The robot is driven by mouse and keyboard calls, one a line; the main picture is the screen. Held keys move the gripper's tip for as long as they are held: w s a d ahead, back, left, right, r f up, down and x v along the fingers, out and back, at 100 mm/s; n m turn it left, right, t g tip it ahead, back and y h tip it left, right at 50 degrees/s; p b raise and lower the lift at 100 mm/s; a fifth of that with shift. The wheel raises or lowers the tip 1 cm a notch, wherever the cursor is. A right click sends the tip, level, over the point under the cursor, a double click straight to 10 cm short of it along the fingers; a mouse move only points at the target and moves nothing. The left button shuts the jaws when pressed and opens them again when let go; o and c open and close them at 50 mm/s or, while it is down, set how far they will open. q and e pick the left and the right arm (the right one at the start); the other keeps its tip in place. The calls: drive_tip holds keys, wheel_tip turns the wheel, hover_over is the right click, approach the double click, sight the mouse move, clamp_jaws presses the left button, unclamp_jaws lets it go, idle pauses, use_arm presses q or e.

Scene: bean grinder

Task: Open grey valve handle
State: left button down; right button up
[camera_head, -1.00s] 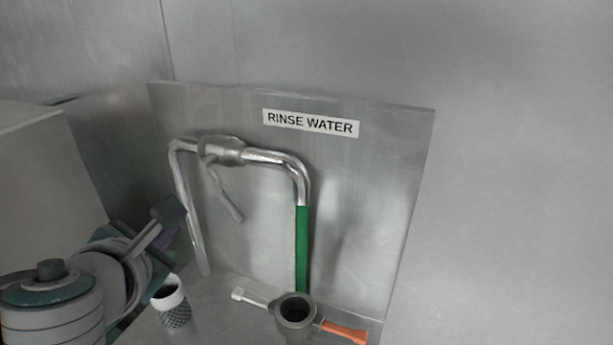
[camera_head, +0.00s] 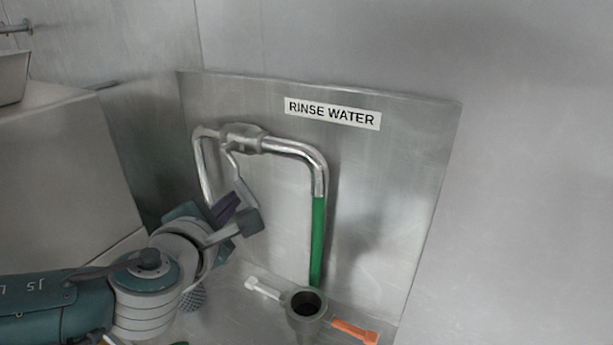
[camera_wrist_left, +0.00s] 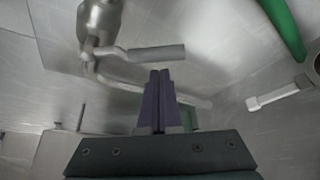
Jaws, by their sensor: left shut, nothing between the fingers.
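The grey valve handle (camera_head: 241,176) hangs down from the metal valve body (camera_head: 243,139) on the bent pipe, under the "RINSE WATER" label. In the left wrist view the handle (camera_wrist_left: 152,53) shows as a short grey bar just ahead of the fingertips. My left gripper (camera_head: 236,203), with purple fingers, is beside the lower part of the handle in the head view. In the left wrist view its fingers (camera_wrist_left: 159,74) are together and empty. I cannot tell whether they touch the handle. My right gripper is out of view.
The pipe has a green section (camera_head: 318,242) at the right. The steel back panel (camera_head: 400,180) bounds the space.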

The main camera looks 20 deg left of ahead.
use_arm(q)
drive_tip(key=shift+s+d+r+p, duration=0.2)
drive_tip(key=shift+d+r, duration=0.2)
drive_tip(key=shift+d, duration=0.1)
drive_tip(key=shift+s+d+r+p, duration=0.2)
drive_tip(key=shift+d+r, duration=0.2)
drive_tip(key=shift+d, duration=0.05)
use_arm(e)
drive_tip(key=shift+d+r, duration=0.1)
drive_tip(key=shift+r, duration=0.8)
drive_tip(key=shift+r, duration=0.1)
use_arm(q)
drive_tip(key=d+r+n+g+h+p, duration=0.1)
drive_tip(key=d+r+n+h+p, duration=0.2)
drive_tip(key=r+n+h+p, duration=0.2)
drive_tip(key=shift+s+d+r+n+h+p, duration=0.25)
drive_tip(key=shift+n+p, duration=0.75)
drive_tip(key=shift+p, duration=1.35)
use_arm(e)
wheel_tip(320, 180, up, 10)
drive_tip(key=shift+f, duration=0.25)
use_arm(q)
drive_tip(key=shift+w+d, duration=0.1)
